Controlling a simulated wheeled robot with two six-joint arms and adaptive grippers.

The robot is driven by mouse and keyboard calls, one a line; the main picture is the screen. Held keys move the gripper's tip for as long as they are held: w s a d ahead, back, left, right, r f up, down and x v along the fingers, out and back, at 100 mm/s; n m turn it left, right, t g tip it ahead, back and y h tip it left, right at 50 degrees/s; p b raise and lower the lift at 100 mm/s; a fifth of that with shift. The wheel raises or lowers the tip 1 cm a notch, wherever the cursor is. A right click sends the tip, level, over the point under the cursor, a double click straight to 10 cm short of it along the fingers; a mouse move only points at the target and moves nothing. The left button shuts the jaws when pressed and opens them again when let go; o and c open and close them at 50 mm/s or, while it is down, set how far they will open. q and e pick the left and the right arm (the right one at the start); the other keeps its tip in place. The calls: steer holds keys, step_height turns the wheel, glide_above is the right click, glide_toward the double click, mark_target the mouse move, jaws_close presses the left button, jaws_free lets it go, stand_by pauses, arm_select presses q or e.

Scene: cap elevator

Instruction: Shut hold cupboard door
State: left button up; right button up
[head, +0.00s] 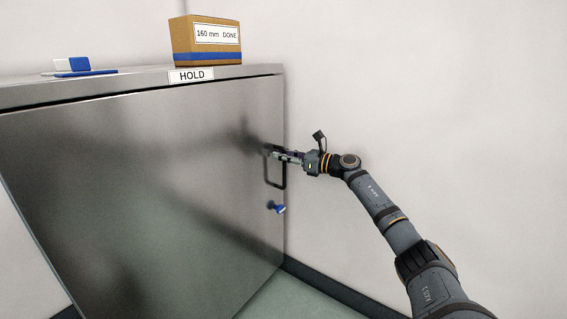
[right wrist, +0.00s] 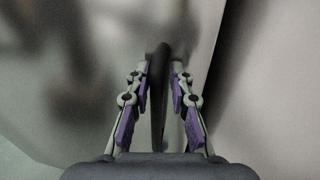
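The hold cupboard door (head: 140,170) is a brushed metal panel under the top edge with the HOLD label (head: 191,76). It looks flush or nearly flush with the cupboard front; a dark line runs along its top, and I cannot tell if it is fully shut. Its black handle (head: 285,176) is near the right edge. My right gripper (head: 273,152) is at the upper part of the handle. In the right wrist view the handle bar (right wrist: 159,90) stands between the two open fingers, with a narrow gap on each side. My left gripper is not in view.
A blue key or knob (head: 277,208) sticks out below the handle. On the cupboard top (head: 135,78) stand a brown box (head: 205,50) marked "160 mm DONE" and a blue and white item (head: 78,67). A bare wall (head: 430,80) is to the right.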

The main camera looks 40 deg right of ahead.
mark_target(273, 132)
step_height(273, 132, up, 8)
steer(key=shift+f, duration=0.25)
steer(key=shift+f, duration=0.1)
stand_by(0.4)
